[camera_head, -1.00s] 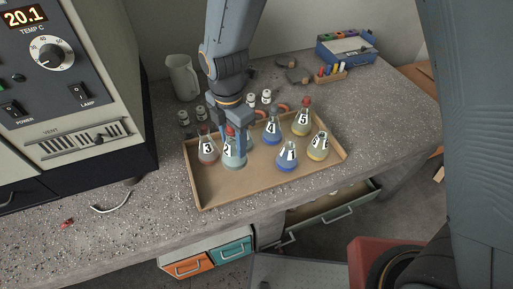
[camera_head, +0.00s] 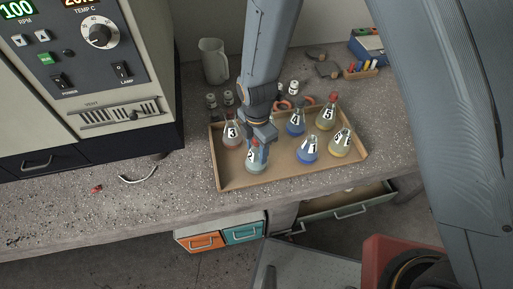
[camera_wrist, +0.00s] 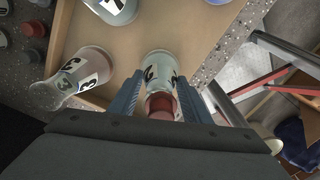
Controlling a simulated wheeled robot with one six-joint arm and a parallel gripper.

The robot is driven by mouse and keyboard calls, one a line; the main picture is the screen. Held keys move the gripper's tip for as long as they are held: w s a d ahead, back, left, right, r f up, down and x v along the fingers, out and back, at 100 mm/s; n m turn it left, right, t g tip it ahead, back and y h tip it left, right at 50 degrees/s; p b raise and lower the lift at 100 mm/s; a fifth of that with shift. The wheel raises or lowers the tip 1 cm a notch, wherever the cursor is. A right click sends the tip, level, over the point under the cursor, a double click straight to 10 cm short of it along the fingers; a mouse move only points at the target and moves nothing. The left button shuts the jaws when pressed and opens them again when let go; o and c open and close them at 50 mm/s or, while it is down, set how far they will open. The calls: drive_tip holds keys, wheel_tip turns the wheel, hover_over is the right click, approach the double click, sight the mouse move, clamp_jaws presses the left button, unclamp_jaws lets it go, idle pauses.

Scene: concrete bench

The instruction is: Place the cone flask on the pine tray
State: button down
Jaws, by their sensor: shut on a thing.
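A cone flask labelled 2 (camera_head: 257,161), pale blue-green with a red stopper, is upright between the fingers of my gripper (camera_head: 259,140). It also shows in the wrist view (camera_wrist: 160,65), with its red stopper (camera_wrist: 161,104) between the two blue-grey fingers (camera_wrist: 158,95). My gripper is shut on its upper part. The flask is over the front left part of the pine tray (camera_head: 235,183). I cannot tell whether its base touches the tray floor. The fingers hide part of its neck in the head view.
Other cone flasks stand on the tray: flask 3 (camera_head: 231,136) at the left, blue flasks 4 (camera_head: 295,124) and 1 (camera_head: 308,151), and yellow ones (camera_head: 340,144) at the right. A jug (camera_head: 214,62) and small jars stand behind. The bench's left front is mostly clear.

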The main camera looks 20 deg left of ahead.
drive_tip(key=shift+f, duration=0.1)
drive_tip(key=c, duration=0.9)
unclamp_jaws()
drive_tip(key=shift+c, duration=0.2)
wheel_tip(320, 180, up, 12)
drive_tip(key=b, duration=0.3)
drive_tip(key=w+d+r+m, duration=0.2)
drive_tip(key=d+m, duration=0.5)
drive_tip(key=d, duration=0.2)
drive_tip(key=w+d+r+m, duration=0.1)
drive_tip(key=d+r+m, duration=0.2)
drive_tip(key=d+m, duration=0.5)
drive_tip(key=s+d+r+m, duration=0.1)
drive_tip(key=s+d+m, duration=0.1)
drive_tip(key=d+m, duration=0.4)
drive_tip(key=s+d+m+t, duration=0.1)
drive_tip(key=s+d+m, duration=0.1)
drive_tip(key=d+m, duration=0.5)
drive_tip(key=shift+s+d+r, duration=0.35)
drive_tip(key=shift+d, duration=0.9)
